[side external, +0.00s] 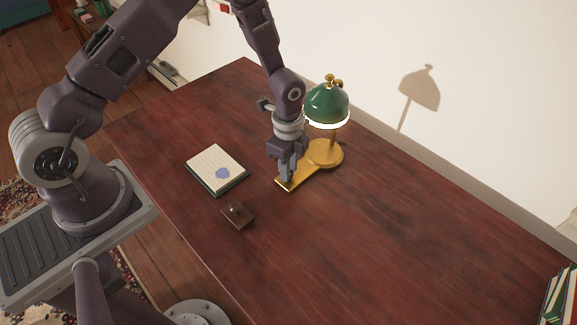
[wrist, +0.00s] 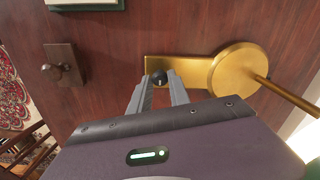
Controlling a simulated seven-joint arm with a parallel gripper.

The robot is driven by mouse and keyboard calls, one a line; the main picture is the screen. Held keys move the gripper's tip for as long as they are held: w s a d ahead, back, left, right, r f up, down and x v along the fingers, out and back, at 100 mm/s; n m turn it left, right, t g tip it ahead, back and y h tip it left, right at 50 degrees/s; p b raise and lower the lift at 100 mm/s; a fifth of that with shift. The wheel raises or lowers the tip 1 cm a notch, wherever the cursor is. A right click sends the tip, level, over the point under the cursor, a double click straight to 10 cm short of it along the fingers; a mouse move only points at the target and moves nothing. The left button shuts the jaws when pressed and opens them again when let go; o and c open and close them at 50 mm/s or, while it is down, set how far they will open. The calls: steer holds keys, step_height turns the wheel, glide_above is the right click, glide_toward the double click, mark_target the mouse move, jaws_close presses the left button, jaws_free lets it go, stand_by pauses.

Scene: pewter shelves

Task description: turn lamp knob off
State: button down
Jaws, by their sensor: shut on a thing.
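The desk lamp has a green shade (side external: 327,104) with a bright lit rim and a brass base (side external: 325,154) on the wooden desk. A flat brass arm reaches from the round base, and it also shows in the wrist view (wrist: 188,67). A small black lamp knob (wrist: 159,78) sits near the end of this arm. My gripper (side external: 288,180) points down over that end. In the wrist view my gripper's fingertips (wrist: 160,80) are at the knob, one on each side, shut on it. In the side view the knob is hidden by my fingers.
A small dark wooden block with a round knob (side external: 238,214) lies on the desk in front of the lamp. A notepad (side external: 216,169) lies to the left. Books (side external: 558,297) stand at the lower right. The desk's right half (side external: 400,240) is clear.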

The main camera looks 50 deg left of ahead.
steer(key=shift+n, duration=0.3)
steer(key=n, duration=1.7)
steer(key=shift+n, duration=0.3)
stand_by(0.5)
steer(key=c, duration=1.2)
jaws_free()
